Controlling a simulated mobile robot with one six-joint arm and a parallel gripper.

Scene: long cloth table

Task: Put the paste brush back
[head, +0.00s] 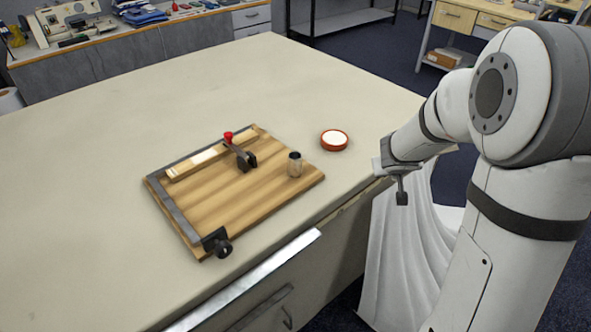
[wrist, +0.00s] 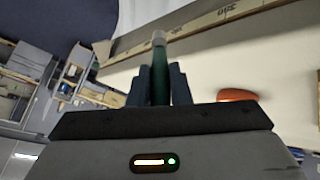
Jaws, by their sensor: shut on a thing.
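My gripper (head: 402,197) is off the table's right edge in the head view, hanging low beside the draped cloth. In the wrist view my gripper (wrist: 158,90) is shut on the paste brush (wrist: 160,72), which has a green handle and a pale end pointing away from the palm. I cannot make out the brush in the head view. A small metal cup (head: 295,165) stands upright on the right part of the wooden board. A round red-brown dish of white paste (head: 334,140) sits on the table beyond the cup; its side shows in the wrist view (wrist: 237,95).
The wooden board (head: 240,205) carries a metal fence, a wooden strip (head: 205,161), a red-knobbed clamp (head: 242,155) and a black clamp (head: 217,243) at its front corner.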

